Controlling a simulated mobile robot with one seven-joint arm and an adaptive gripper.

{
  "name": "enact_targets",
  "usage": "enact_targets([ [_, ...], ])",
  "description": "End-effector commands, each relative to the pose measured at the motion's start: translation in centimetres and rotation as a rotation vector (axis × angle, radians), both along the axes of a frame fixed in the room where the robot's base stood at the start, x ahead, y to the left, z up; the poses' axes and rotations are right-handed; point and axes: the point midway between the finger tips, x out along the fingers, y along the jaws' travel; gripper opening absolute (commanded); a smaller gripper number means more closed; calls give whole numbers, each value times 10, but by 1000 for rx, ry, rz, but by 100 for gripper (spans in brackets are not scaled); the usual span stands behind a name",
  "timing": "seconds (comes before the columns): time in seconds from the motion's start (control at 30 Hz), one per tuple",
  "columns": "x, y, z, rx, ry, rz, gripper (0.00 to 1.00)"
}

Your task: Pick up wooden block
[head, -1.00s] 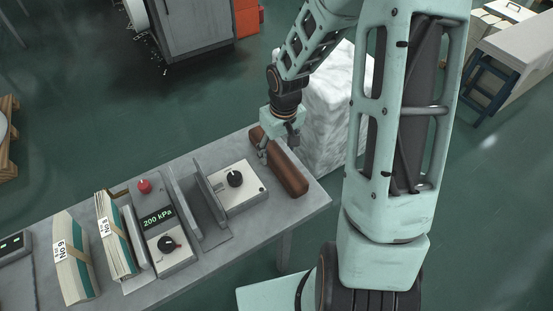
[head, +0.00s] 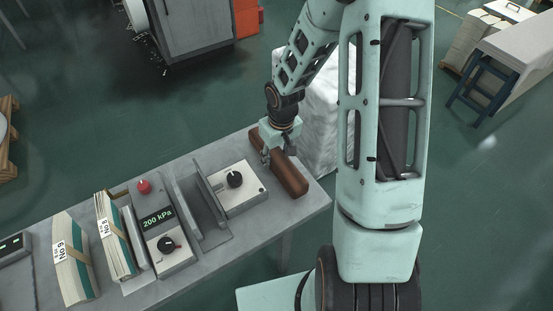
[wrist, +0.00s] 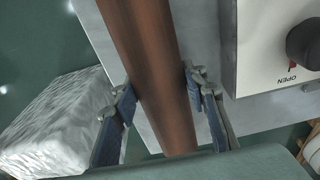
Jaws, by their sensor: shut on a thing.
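The wooden block (head: 290,176) is a long reddish-brown bar lying on the grey table near its far right edge. It also shows in the wrist view (wrist: 147,50), running between the two fingers. My gripper (head: 274,158) is down over the block's far half in the head view. In the wrist view my gripper (wrist: 162,90) has one finger on each side of the block and is shut on it. The block appears to rest on the table.
A control box with a black knob (head: 235,180) stands just left of the block. An upright metal bracket, a 200 kPa gauge box (head: 163,237) and paper stacks (head: 73,262) are farther left. A white wrapped bale (head: 330,115) stands beyond the table edge.

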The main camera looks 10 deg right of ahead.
Motion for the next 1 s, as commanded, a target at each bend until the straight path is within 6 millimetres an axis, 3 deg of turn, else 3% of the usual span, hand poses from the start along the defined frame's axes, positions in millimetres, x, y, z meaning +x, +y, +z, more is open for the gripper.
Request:
enact_targets([
  [0.27, 0, 0, 0, 0, 0, 0, 0],
  [0.73, 1, 0, 10, 0, -3, 0, 0],
  [0.9, 2, -1, 34, -2, -8, 0, 0],
  [1.0, -12, 4, 50, -3, -5, 1, 0],
])
